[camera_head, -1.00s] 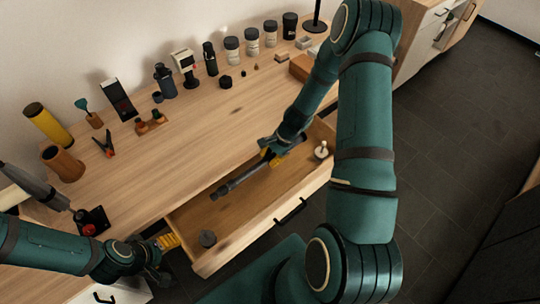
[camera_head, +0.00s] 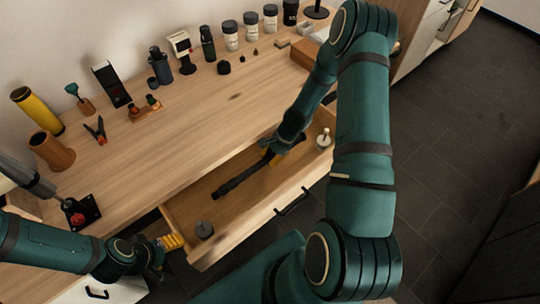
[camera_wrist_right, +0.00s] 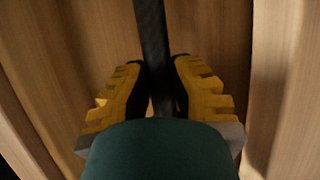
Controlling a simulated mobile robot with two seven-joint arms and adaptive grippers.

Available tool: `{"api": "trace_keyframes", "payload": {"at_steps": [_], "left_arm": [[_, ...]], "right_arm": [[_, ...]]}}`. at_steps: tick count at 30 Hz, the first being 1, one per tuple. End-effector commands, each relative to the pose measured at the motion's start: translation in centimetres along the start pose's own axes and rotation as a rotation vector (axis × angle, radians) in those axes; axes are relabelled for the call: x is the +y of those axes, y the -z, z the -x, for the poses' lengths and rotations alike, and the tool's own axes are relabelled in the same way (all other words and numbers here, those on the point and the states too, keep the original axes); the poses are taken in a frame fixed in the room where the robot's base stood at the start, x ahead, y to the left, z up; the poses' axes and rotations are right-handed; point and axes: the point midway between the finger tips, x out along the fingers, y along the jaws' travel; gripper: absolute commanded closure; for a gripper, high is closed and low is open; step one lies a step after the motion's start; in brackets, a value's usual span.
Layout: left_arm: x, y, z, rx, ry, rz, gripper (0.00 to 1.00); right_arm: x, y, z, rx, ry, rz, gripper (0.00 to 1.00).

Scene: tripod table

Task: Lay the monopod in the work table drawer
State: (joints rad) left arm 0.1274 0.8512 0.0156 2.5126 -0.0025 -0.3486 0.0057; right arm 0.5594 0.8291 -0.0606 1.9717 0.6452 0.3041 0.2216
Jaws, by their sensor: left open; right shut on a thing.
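The monopod (camera_head: 236,182) is a dark rod inside the open work table drawer (camera_head: 245,231). My right gripper (camera_head: 268,157) reaches down into the drawer and is shut on the monopod near its right end. In the right wrist view the yellow fingers (camera_wrist_right: 160,88) close on both sides of the dark monopod (camera_wrist_right: 151,30), with the wooden drawer around it. I cannot tell whether the monopod touches the drawer floor. My left gripper (camera_head: 176,241) is open and empty beside the drawer's left front corner.
A dark round piece (camera_head: 204,230) sits at the drawer's left end and a pale knobbed piece (camera_head: 324,138) at its right end. Bottles, jars and small tools line the back of the work table (camera_head: 190,140). The tabletop's middle is clear.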

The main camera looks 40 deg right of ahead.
Motion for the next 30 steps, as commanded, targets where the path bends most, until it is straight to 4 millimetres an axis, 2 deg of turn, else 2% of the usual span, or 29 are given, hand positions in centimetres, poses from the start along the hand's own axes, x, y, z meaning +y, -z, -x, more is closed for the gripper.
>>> {"api": "trace_keyframes", "payload": {"at_steps": [6,7,8,9,20,23,30], "left_arm": [[0.0,0.0,0.0,0.000,0.000,0.000,0.35],[0.0,0.0,0.0,0.000,0.000,0.000,0.35],[0.0,0.0,0.0,0.000,0.000,0.000,0.35],[0.0,0.0,0.0,0.000,0.000,0.000,0.35],[0.0,0.0,0.0,0.000,0.000,0.000,0.35],[0.0,0.0,0.0,0.000,0.000,0.000,0.35],[0.0,0.0,0.0,0.000,0.000,0.000,0.35]], "right_arm": [[-0.1,0.0,0.1,0.000,0.001,0.001,1.00],[-0.1,0.0,0.1,0.000,0.001,0.001,0.66],[-0.1,0.0,0.1,0.000,0.001,0.001,0.56],[-0.1,0.0,0.0,0.000,0.001,0.001,0.53],[0.0,0.0,0.5,0.001,0.001,0.001,0.53],[-0.1,0.0,1.6,0.002,0.002,0.002,0.53],[-0.2,0.0,6.4,0.004,0.004,0.003,0.53]]}}
